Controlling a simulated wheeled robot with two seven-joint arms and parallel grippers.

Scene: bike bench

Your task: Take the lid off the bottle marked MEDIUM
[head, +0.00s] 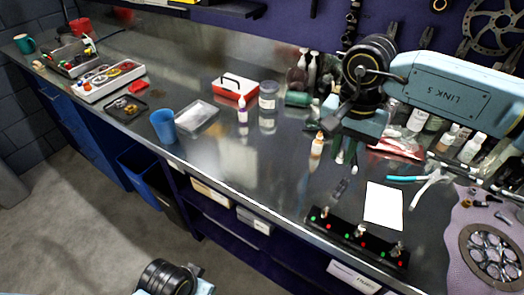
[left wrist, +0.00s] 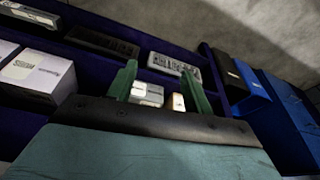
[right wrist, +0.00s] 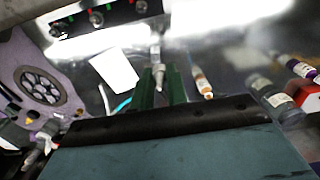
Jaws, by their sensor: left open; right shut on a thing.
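My right gripper (head: 345,150) is low over the right half of the steel bench. In the right wrist view, its green fingers (right wrist: 159,82) are shut on a small pale narrow object (right wrist: 158,73), mostly hidden between them. A small bottle with an orange label (head: 317,145) stands just left of the gripper; it also shows in the right wrist view (right wrist: 202,82). A bottle with a purple label (head: 243,108) stands farther left. No wording is legible, so I cannot tell which bottle is marked MEDIUM. My left gripper (left wrist: 160,88) is open and empty, facing shelves below the bench.
A switch panel (head: 357,233) with red and green lights lies at the front edge. A white card (head: 383,205), pliers (head: 430,180) and a purple mat (head: 462,250) lie to the right. A blue cup (head: 163,126) stands left.

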